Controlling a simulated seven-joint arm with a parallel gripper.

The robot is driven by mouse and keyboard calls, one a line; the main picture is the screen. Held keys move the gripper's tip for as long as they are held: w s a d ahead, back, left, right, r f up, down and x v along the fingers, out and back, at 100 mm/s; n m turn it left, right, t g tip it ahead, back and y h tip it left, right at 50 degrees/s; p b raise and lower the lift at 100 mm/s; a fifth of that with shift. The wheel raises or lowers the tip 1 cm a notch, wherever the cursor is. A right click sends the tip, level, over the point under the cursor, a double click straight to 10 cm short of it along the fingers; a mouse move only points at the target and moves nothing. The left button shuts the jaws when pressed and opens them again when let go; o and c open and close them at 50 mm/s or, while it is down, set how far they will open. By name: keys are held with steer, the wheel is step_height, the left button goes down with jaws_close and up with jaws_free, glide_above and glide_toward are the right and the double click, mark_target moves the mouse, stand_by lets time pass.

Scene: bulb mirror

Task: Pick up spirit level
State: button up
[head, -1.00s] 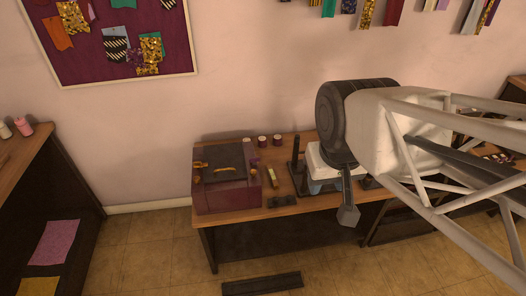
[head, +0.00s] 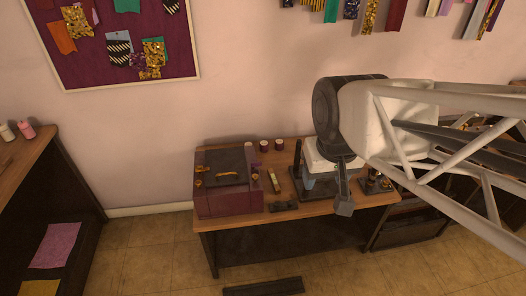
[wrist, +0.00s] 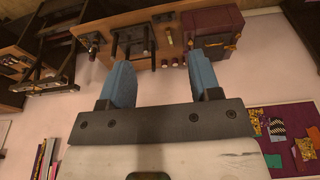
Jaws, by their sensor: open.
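A small, light, elongated object (head: 274,181) lies on the wooden table to the right of the purple box; it looks like the spirit level, but it is too small to be sure. In the wrist view, my gripper (wrist: 161,66) shows two blue fingers wide apart with nothing between them. The table and purple box (wrist: 212,27) appear upside down beyond the fingertips, well away from them. In the head view, my arm's end hangs over the right part of the table and hides some of what is there.
The purple box (head: 228,200) has a dark top with small orange pieces. Several small cups or spools (head: 264,146) stand at the back. A black stand (head: 297,160) is upright right of the elongated object. Dark pieces (head: 283,206) lie at the front edge.

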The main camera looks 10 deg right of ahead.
steer(key=w+f, duration=0.3)
steer(key=w, duration=1.2)
steer(key=n+g, duration=0.1)
steer(key=g, duration=0.2)
glide_above(274, 179)
step_height(274, 179, down, 44)
steer(key=shift+a+r, duration=0.15)
steer(key=shift+r, duration=0.1)
steer(key=shift+w+f, duration=0.1)
steer(key=shift+f, duration=0.4)
steer(key=shift+f, duration=1.3)
steer(key=shift+f, duration=0.2)
